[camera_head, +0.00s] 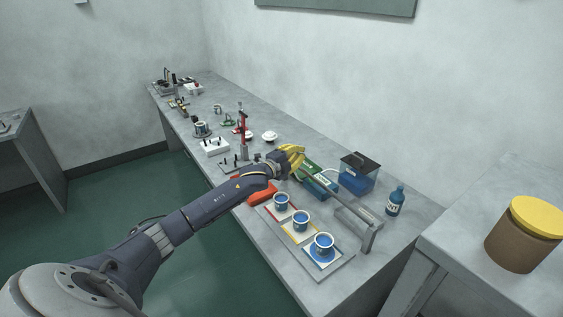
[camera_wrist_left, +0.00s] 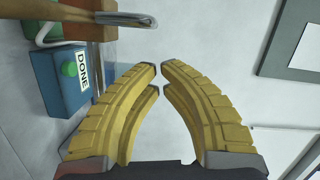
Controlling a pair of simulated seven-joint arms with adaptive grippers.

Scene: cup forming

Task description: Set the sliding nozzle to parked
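My left gripper (camera_head: 297,158) has yellow fingers and is over the bench at the far end of a grey rail (camera_head: 345,202). In the left wrist view its fingertips (camera_wrist_left: 160,67) nearly meet, with nothing between them. A bent metal tube (camera_wrist_left: 125,18) with a brown block (camera_wrist_left: 75,25) shows at upper left there, apart from the fingers; it may be the sliding nozzle. A blue box (camera_wrist_left: 47,85) marked DONE with a green button (camera_wrist_left: 69,69) is below it. In the head view my gripper partly hides this area, so the nozzle's setting cannot be told. My right gripper is not in view.
Three blue cups (camera_head: 301,219) stand on coloured mats in front of the rail. A blue tank (camera_head: 357,177) with a dark top and a blue bottle (camera_head: 396,201) stand behind it. A red stand (camera_head: 242,130) and small parts fill the far bench. A yellow-lidded jar (camera_head: 522,235) is at right.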

